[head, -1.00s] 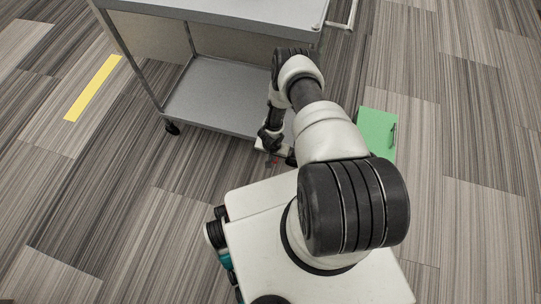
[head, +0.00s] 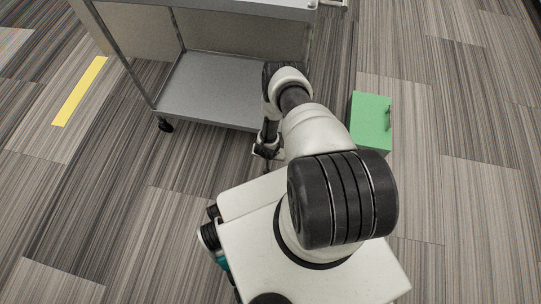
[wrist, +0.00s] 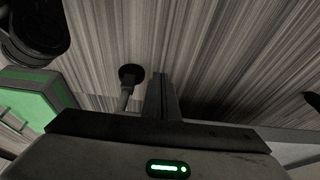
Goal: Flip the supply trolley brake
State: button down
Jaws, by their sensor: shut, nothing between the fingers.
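The grey supply trolley (head: 215,85) stands at the top of the head view, with a lower shelf and a black caster (head: 165,125) at its near left corner. My gripper (head: 267,168) is low beside the trolley's near right corner, partly hidden by my arm. In the wrist view my gripper (wrist: 161,85) has its fingers together with nothing between them. A black round piece on a grey stem (wrist: 130,78) shows just left of the fingers; I cannot tell whether it is the brake. No brake lever is clearly visible.
A green box (head: 370,120) with a dark handle stands on the floor right of my arm; it also shows in the wrist view (wrist: 35,98). A yellow floor strip (head: 80,92) lies left of the trolley.

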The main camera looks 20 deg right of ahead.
jog(key=shift+f, duration=0.5)
jog(key=shift+b, duration=0.3)
